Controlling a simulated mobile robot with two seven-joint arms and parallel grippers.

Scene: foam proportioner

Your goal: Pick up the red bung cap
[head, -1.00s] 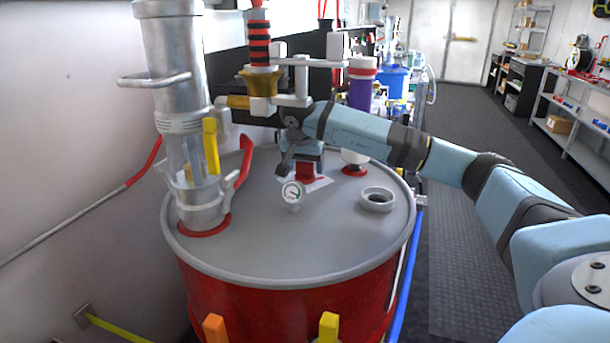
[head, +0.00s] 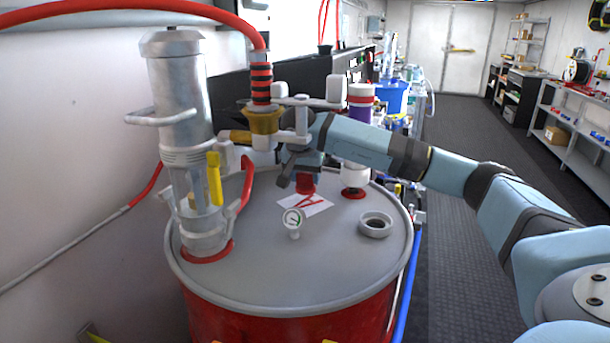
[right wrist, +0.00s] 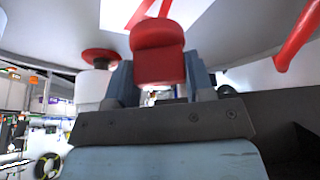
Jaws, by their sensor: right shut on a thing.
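The red bung cap (head: 306,184) is above the far part of the grey drum lid (head: 250,268), over a white card with a red mark (head: 304,204). My right gripper (head: 303,172) is shut on the cap, reaching in from the right. In the right wrist view the cap (right wrist: 158,58) sits between the two fingers of my right gripper (right wrist: 160,80), with the card behind it. The arm hides the cap's top in the head view. My left gripper is not in view.
A clear-and-metal pump (head: 185,130) with a yellow handle stands at the lid's left. A gauge (head: 293,220) and an open threaded port (head: 375,225) rise from the lid. The floor at right is clear.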

